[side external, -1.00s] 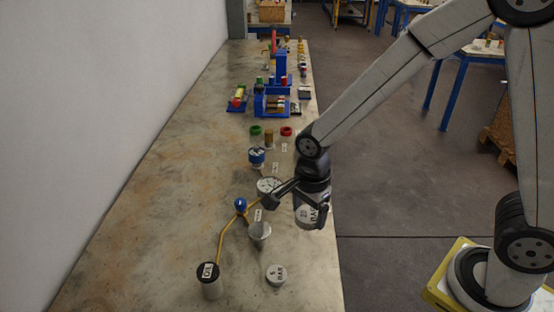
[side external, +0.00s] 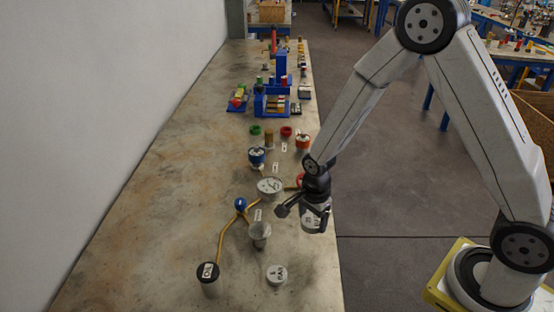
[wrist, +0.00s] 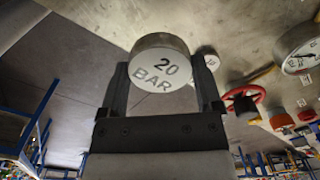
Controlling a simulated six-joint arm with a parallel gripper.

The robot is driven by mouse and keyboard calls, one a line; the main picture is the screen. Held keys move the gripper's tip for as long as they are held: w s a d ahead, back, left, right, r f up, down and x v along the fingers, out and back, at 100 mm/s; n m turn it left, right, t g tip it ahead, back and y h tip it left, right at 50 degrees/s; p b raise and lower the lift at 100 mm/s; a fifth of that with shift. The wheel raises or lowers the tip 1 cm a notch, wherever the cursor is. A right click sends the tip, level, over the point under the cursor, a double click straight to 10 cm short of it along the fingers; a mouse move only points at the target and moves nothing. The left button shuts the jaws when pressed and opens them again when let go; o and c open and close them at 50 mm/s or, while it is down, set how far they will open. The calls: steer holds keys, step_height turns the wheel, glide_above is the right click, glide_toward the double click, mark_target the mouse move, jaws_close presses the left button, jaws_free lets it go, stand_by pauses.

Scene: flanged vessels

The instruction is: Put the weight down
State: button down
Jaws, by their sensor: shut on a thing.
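A grey metal cylinder weight (side external: 315,222), marked "20 BAR" on its face in the wrist view (wrist: 160,68), is between my gripper's fingers. My gripper (side external: 312,203) is shut on it, with one finger on each side, as the wrist view (wrist: 162,85) shows. The weight is at the right edge of the bench. I cannot tell whether its underside touches anything. A smaller pale weight (side external: 277,273) with a dark marking stands nearer the front of the bench.
A bench (side external: 150,215) runs along the white wall. Left of my gripper are a grey cup-shaped vessel (side external: 260,233), a round gauge (side external: 270,187), a blue knob (side external: 240,204) and a yellow pipe (side external: 221,233). A black-topped cylinder (side external: 208,284) stands at the front. A red handwheel (wrist: 245,96) is near the gripper.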

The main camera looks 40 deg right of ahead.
glide_above(310, 245)
steer(key=shift+w+f, duration=0.1)
steer(key=shift+f, duration=2.15)
steer(key=shift+f, duration=1.8)
steer(key=shift+f, duration=0.1)
jaws_free()
steer(key=shift+r, duration=6.1)
